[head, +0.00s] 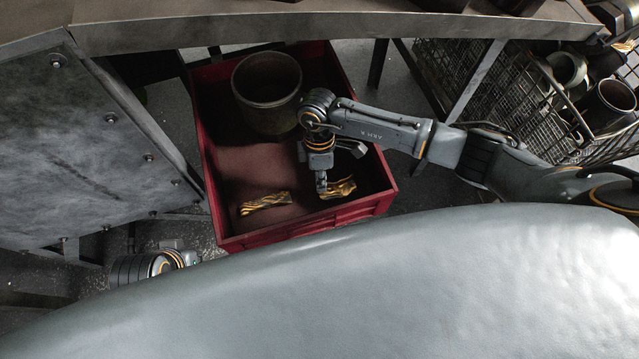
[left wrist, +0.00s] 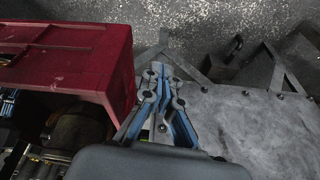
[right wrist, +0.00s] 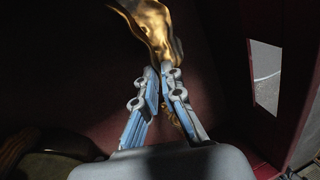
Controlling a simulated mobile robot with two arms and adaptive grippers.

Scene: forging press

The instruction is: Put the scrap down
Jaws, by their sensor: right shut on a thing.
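My right gripper (head: 322,190) points down inside the red bin (head: 385,202), near its front right corner. It is shut on a twisted, gold-coloured piece of scrap (head: 342,187); in the right wrist view the scrap (right wrist: 155,28) sticks out beyond the fingertips (right wrist: 160,72). Whether this scrap touches the bin floor I cannot tell. A second gold scrap piece (head: 265,202) lies on the bin floor to the left. In the left wrist view my left gripper (left wrist: 162,70) is empty, its fingertips together, beside the outside of the red bin (left wrist: 75,60).
A dark round pot (head: 266,95) stands at the back of the bin. A wire basket (head: 500,110) with metal parts is at the right. A grey metal panel (head: 80,150) is at the left, and a table edge (head: 300,30) crosses above. Bare bin floor shows around the scrap.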

